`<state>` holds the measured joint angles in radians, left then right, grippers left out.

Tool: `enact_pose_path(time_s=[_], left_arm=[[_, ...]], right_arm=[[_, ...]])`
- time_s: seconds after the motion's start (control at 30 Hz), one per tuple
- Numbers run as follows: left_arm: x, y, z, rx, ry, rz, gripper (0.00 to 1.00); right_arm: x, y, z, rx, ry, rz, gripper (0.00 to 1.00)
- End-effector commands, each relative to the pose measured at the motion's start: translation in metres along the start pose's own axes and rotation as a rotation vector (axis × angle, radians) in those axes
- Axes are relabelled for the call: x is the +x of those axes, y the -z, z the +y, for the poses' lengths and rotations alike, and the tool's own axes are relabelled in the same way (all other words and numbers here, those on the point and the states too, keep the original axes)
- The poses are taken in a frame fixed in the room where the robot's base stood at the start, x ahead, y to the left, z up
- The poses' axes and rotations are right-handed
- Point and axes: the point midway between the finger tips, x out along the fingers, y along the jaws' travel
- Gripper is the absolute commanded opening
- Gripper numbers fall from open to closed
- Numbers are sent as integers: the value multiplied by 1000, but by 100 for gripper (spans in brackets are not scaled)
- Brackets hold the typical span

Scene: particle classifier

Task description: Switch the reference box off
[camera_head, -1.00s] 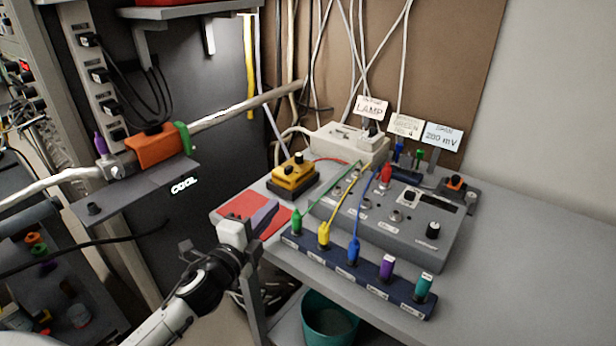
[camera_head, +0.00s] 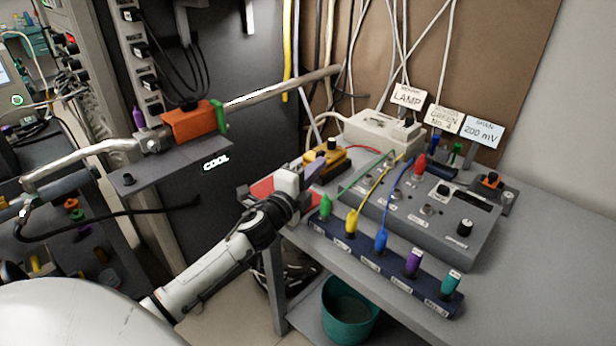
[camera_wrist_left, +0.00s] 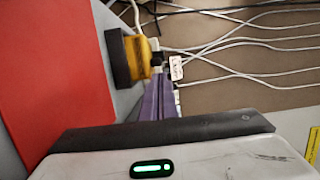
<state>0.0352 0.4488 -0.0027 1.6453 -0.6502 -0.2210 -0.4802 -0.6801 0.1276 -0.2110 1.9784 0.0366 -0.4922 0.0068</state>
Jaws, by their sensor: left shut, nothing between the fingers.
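A small yellow box (camera_head: 338,161) with black knobs on top and a dark base stands on the bench by the red mat; I take it for the reference box. It also shows in the left wrist view (camera_wrist_left: 138,58), seen side-on. My left gripper (camera_head: 318,164) is shut and empty, its purple fingers pointing at the box. In the left wrist view the fingertips (camera_wrist_left: 160,80) are close to the box's black knob (camera_wrist_left: 157,58); I cannot tell whether they touch. The gripper hides part of the box in the head view. My right gripper is not in view.
The red mat (camera_head: 262,190) lies under the left gripper. A grey instrument (camera_head: 470,245) and a dark socket strip (camera_head: 340,241) with coloured plugs and leads are to the right. A white box (camera_head: 375,130) stands behind. A teal bin (camera_head: 348,315) is below the bench.

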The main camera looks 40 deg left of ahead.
Motion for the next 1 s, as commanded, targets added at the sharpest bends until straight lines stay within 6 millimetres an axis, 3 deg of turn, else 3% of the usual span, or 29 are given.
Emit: enact_pose_path(time_s=[0.2, 0.57, 0.83, 1.0], left_arm=[[20, 0, 0, -1, 1, 1, 0], [22, 0, 0, -1, 0, 1, 0], [29, -27, 0, 1, -1, -2, 0], [29, -28, 0, -2, 0, -1, 0]], right_arm=[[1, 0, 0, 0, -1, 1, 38], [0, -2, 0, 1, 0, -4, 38], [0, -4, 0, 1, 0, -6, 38], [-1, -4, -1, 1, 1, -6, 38]])
